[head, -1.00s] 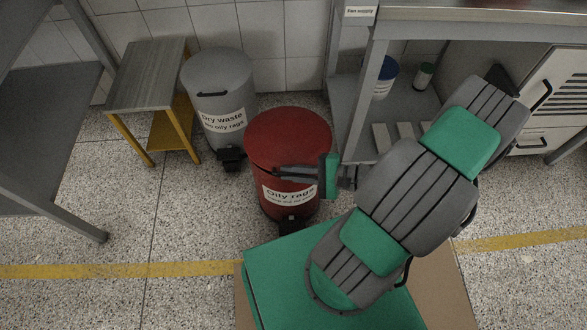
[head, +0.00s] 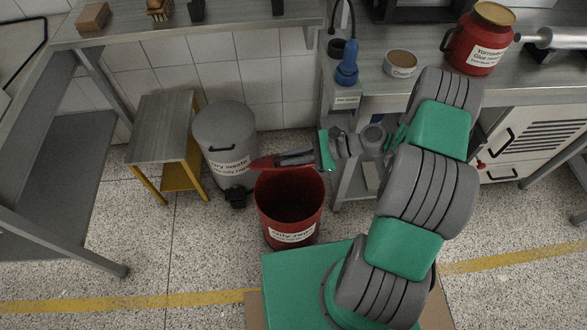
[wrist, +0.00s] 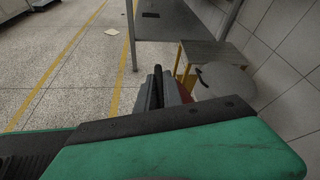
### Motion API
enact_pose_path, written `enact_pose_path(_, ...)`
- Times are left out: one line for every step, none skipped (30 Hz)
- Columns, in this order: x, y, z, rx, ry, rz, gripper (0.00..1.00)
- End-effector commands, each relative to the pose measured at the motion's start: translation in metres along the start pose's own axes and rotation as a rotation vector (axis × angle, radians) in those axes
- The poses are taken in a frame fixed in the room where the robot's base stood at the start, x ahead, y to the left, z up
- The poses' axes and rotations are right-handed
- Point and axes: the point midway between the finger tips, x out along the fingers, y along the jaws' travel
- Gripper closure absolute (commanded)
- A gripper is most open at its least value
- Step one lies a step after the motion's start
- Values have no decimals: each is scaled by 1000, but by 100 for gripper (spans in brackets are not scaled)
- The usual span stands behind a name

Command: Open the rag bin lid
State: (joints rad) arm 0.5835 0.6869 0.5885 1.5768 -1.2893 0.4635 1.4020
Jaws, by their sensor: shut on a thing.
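The red rag bin (head: 290,232) labelled "Oily rags" stands on the floor with its mouth uncovered and a dark inside. Its red lid (head: 261,163) is raised and seen nearly edge-on above the bin's back rim. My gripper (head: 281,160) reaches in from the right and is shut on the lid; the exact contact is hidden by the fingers. In the wrist view a bit of the red lid (wrist: 203,91) shows beside my dark fingers (wrist: 160,92).
A grey "Dry waste" bin (head: 225,135) stands behind and left of the rag bin, next to a small yellow-legged table (head: 160,115). A workbench (head: 385,85) with a red glue can (head: 480,45) is at the right.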

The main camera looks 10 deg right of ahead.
Motion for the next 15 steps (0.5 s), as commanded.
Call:
enact_pose_path(-1, -6, 2, -1, 0, -1, 100)
enact_pose_path(-1, -9, 3, 0, 1, -2, 100)
enact_pose_path(-2, -12, 3, 0, 1, -3, 100)
enact_pose_path(-2, -14, 3, 0, 2, -3, 100)
enact_pose_path(-2, -16, 3, 1, 2, -3, 100)
enact_pose_path(-2, -17, 3, 2, 2, -4, 100)
enact_pose_path(-2, -18, 3, 3, 2, -4, 100)
enact_pose_path(-2, -19, 3, 3, 1, -4, 100)
enact_pose_path(-2, -20, 4, 3, 1, -4, 100)
enact_pose_path(-2, -20, 4, 3, 1, -4, 100)
enact_pose_path(-2, -21, 4, 3, 2, -4, 100)
enact_pose_path(-2, -21, 3, 3, 2, -4, 100)
enact_pose_path(-2, -21, 3, 3, 2, -4, 100)
enact_pose_path(-2, -21, 3, 3, 2, -4, 100)
enact_pose_path(-2, -21, 3, 3, 2, -4, 100)
